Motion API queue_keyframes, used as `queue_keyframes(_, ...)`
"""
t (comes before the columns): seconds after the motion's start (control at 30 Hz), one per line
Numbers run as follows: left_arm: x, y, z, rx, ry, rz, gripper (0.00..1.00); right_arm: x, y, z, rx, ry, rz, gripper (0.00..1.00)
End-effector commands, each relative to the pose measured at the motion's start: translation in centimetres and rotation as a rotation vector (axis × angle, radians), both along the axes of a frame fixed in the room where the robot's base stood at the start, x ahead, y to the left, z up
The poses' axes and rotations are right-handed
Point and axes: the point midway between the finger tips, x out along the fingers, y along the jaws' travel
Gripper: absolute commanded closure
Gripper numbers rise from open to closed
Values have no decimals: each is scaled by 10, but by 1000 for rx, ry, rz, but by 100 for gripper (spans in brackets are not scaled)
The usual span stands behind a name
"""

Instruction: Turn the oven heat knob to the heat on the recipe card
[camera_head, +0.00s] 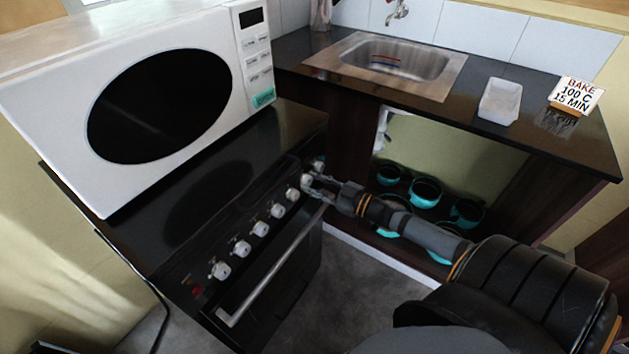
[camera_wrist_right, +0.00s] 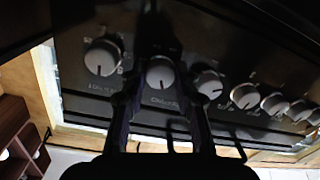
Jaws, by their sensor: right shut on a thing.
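The black oven (camera_head: 290,262) stands at the left, with a row of several white knobs along its front panel. My right gripper (camera_head: 314,185) reaches in from the right to the far end of the row. In the wrist view its two fingers (camera_wrist_right: 162,88) sit on either side of the second knob from the end (camera_wrist_right: 160,72), shut on it. That knob's dark pointer mark points down in the wrist view; its label is too blurred to read. The recipe card (camera_head: 575,95) on the counter reads "BAKE 100 C 15 MIN". My left gripper is not in view.
Neighbouring knobs stand close on both sides, the end knob (camera_wrist_right: 103,57) and the third knob (camera_wrist_right: 209,83). The oven handle (camera_head: 270,275) runs below the row. A white microwave (camera_head: 215,85) sits on top. A sink (camera_head: 400,60) and white tray (camera_head: 500,101) are on the counter.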

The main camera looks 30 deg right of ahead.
Motion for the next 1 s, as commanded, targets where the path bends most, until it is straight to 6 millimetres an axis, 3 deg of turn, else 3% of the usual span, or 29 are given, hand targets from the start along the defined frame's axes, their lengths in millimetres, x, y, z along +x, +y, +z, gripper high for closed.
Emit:
queue_keyframes(0.1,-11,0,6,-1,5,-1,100,0,-1,3,-100,-40,-1,100)
queue_keyframes(1.0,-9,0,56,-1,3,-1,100,0,-1,4,-889,-367,0,100)
